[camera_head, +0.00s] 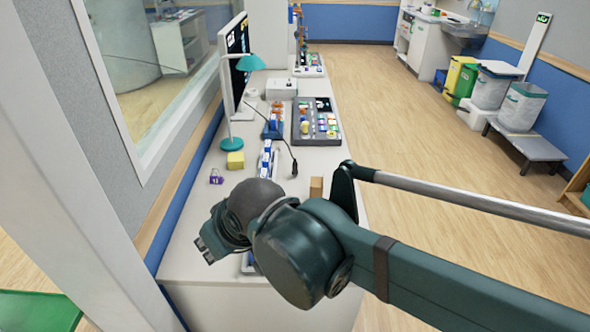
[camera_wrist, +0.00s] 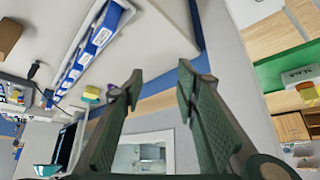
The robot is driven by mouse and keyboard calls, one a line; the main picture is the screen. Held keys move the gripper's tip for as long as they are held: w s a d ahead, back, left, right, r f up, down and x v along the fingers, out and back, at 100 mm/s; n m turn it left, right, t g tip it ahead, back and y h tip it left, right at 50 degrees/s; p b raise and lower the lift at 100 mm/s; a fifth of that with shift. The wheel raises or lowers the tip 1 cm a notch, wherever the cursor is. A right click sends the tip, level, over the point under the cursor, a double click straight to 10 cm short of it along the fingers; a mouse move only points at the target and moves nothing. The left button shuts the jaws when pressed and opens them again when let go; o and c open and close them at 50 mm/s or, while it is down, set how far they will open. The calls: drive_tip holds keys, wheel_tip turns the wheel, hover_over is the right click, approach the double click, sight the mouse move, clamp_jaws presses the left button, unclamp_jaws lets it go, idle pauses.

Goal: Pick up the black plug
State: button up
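The black plug (camera_head: 294,171) is at the end of a thin black cable on the white desk, right of a rack of blue-and-white boxes. It appears small near the left edge of the wrist view (camera_wrist: 34,71). My gripper (camera_head: 207,245) is over the near left part of the desk, apart from the plug and partly hidden by my arm in the head view. In the wrist view its two dark green fingers (camera_wrist: 160,75) are spread with nothing between them.
The box rack (camera_head: 265,160) stands left of the plug, and a wooden block (camera_head: 316,188) lies nearer. A yellow sponge (camera_head: 235,160), purple object (camera_head: 216,179), teal lamp (camera_head: 230,143), control panel (camera_head: 316,122) and monitor (camera_head: 236,65) occupy the desk. A window wall runs along the left.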

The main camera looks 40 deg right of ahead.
idle(0.3)
drive_tip(key=w+d+r+m+g+h+p, duration=0.1)
drive_tip(key=w+d+r+m+h+p, duration=0.2)
drive_tip(key=w+d, duration=0.75)
drive_tip(key=m+g+h+p, duration=0.1)
drive_tip(key=m+g+p, duration=0.3)
drive_tip(key=m+p, duration=0.45)
hover_over(294, 165)
drive_tip(key=a+b, duration=0.2)
wheel_tip(294, 165, down, 15)
drive_tip(key=m, duration=0.1)
drive_tip(key=shift+s+d+f, duration=0.15)
drive_tip(key=shift+s+f, duration=0.25)
drive_tip(key=shift+x, duration=1.3)
